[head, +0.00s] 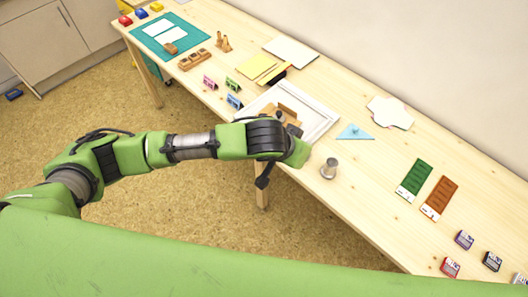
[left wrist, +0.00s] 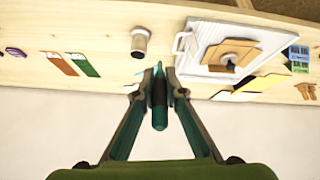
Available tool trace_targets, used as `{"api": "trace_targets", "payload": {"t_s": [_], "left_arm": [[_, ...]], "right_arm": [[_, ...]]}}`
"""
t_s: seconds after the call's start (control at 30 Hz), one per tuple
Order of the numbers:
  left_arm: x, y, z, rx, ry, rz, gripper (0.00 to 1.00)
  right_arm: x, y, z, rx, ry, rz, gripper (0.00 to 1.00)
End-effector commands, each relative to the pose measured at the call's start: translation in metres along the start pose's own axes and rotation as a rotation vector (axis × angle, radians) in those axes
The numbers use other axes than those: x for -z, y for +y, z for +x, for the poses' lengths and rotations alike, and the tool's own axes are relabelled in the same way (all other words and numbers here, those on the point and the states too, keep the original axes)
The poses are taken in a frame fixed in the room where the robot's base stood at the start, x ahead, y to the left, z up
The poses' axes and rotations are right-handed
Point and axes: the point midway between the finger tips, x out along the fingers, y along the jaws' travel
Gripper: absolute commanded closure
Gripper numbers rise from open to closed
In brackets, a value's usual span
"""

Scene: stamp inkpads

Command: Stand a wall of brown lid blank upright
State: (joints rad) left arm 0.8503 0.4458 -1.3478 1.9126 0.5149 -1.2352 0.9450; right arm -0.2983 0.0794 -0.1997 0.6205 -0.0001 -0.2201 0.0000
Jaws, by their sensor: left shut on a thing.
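The brown lid blank (head: 287,114) lies in the white tray (head: 327,122), with one brown wall standing up at its far side in the head view. The lid blank also shows in the left wrist view (left wrist: 231,54), flaps spread. My left gripper (left wrist: 160,80) is shut on a slim dark green tool (left wrist: 159,116), held between its fingertips. The gripper is beside the tray and lid blank in the left wrist view; its fingers are mostly hidden behind my wrist in the head view. My right gripper is in neither view.
A metal cup (head: 329,169) stands right of the tray, and a light blue triangle (head: 355,132) lies behind it. Green (head: 413,179) and brown (head: 439,198) strips lie farther right. Bare table separates them.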

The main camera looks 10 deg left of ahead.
Motion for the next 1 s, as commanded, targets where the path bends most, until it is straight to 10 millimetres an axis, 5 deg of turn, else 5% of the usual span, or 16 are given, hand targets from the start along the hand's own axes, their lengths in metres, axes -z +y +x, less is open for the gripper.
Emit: {"api": "trace_targets", "payload": {"t_s": [0.17,0.33,0.7,1.0], "left_arm": [[0.034,0.011,0.031,-0.069,0.078,0.017,1.00],[0.046,-0.017,0.053,-0.087,0.150,-0.002,1.00],[0.010,-0.119,0.072,-0.038,0.263,-0.102,1.00],[0.000,-0.138,0.072,-0.026,0.285,-0.118,1.00]], "right_arm": [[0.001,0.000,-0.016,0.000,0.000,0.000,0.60],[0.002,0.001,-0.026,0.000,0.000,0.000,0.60],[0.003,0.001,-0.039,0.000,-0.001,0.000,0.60],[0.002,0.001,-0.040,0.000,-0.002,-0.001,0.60]]}}
